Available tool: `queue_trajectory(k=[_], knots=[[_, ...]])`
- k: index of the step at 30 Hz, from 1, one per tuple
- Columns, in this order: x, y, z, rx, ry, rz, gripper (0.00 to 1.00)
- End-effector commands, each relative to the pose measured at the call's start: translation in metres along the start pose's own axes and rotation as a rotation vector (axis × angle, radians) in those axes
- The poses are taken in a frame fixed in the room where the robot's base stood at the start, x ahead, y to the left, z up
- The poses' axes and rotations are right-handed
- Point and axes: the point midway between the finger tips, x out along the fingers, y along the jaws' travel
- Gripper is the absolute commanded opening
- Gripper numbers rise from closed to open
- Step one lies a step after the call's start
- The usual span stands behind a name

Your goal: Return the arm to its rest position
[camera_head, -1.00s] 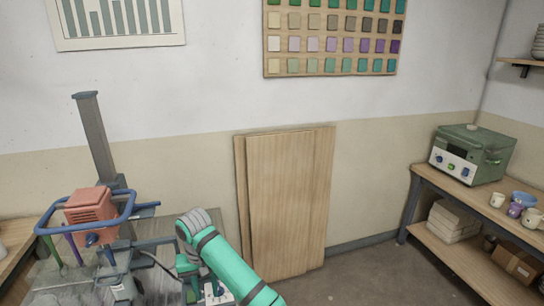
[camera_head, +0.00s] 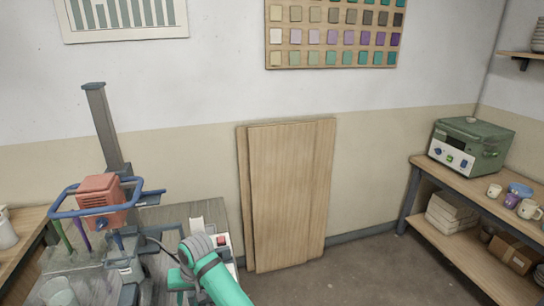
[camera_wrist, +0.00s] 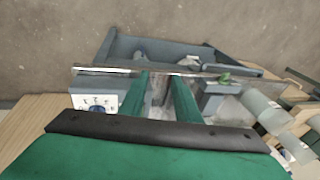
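My arm (camera_head: 222,284) is teal with a grey joint and enters at the bottom of the head view, in front of the mixer bench. My gripper (camera_wrist: 162,82) shows in the wrist view as two green fingers with a gap between them. Nothing is held in the gap; grey machine parts show behind it. In the head view the fingers are largely hidden by my arm and cannot be made out clearly.
A mixer with a red motor (camera_head: 101,196) and blue ring handle stands on the bench at left, beside a grey post (camera_head: 103,130). Wooden boards (camera_head: 285,190) lean on the wall. A shelf table at right holds a green kiln-like box (camera_head: 470,143) and cups. Floor between is clear.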

Motion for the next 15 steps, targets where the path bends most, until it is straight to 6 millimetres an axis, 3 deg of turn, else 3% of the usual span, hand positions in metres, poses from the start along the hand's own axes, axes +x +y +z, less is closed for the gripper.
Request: queue_trajectory(k=[9, 15], knots=[[0.062, -0.065, 0.026, 0.021, 0.176, -0.246, 0.3], [0.084, -0.086, 0.044, 0.078, 0.314, -0.362, 0.3]])
